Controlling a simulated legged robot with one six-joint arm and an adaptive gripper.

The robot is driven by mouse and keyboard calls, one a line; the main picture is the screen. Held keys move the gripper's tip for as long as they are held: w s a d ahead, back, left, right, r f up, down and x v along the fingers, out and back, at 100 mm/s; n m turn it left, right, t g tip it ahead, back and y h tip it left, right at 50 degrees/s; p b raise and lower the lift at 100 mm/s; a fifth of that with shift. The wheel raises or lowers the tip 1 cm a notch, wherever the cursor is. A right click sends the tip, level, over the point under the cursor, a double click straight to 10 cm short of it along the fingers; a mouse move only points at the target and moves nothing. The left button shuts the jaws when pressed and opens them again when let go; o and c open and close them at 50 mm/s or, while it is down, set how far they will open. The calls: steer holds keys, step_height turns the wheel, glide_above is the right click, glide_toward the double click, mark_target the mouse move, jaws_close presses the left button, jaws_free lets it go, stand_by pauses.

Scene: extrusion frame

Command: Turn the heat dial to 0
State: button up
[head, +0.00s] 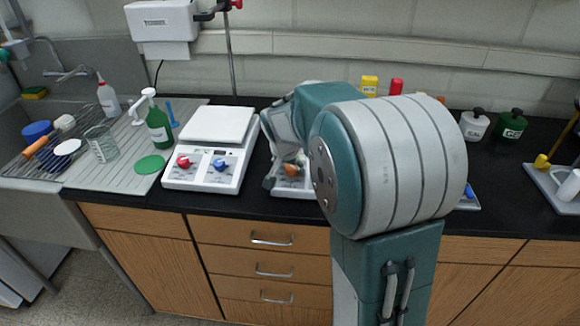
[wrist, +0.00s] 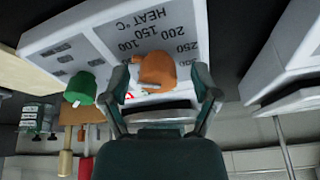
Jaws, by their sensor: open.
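The orange heat dial (wrist: 158,72) sits on a white panel (wrist: 100,40) marked "HEAT °C", with numbers such as 100, 150, 200 and 250 around it. The panel text appears upside down in the wrist view. My gripper (wrist: 166,78) is open, with one finger on each side of the dial. I cannot tell whether the fingers touch it. The dial's exact setting is not clear. In the head view the orange dial (head: 291,169) shows beside my gripper (head: 284,180), and my arm hides most of that unit.
A green knob (wrist: 81,88) is beside the dial on the same panel. Left of it in the head view stands another white hotplate (head: 215,125) with a red knob (head: 183,161) and a blue knob (head: 220,164). A green bottle (head: 158,127) stands farther left near the sink.

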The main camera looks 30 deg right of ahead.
steer(key=shift+c, duration=0.3)
jaws_close()
steer(key=shift+n, duration=0.4)
steer(key=n+y, duration=0.1)
steer(key=n, duration=0.4)
steer(key=shift+d+n+t, duration=0.1)
steer(key=shift+n+t, duration=0.2)
steer(key=shift+t, duration=0.1)
steer(key=n+y, duration=0.1)
steer(key=n, duration=0.4)
steer(key=shift+n, duration=0.3)
